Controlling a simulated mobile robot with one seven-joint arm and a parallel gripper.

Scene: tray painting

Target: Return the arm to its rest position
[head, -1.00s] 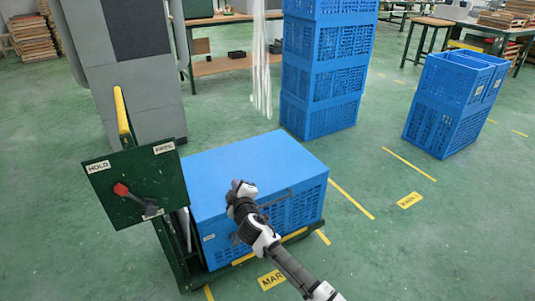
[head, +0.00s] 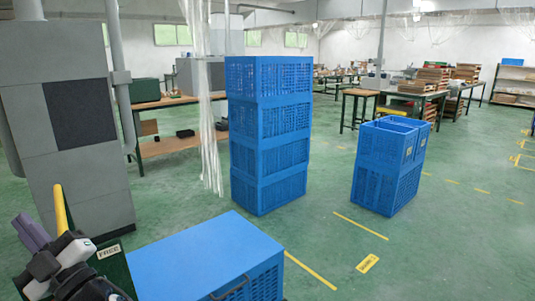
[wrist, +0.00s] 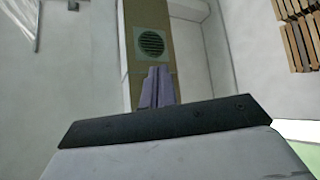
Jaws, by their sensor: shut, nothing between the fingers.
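My gripper (head: 33,232) is at the lower left of the head view, with its purple fingers raised and angled up to the left. The fingers also show close together in the wrist view (wrist: 157,88), with nothing between them. My folded arm hides most of the green panel (head: 117,270), whose FREE label still shows. The wrist camera faces a pale surface, a brown strip and a round vent (wrist: 151,42), none near the fingers.
A blue lidded crate (head: 205,255) stands low in front. A tall stack of blue crates (head: 268,130) stands behind it, with smaller blue crates (head: 385,165) to the right. A grey cabinet (head: 60,125) is at the left. Green floor between them is open.

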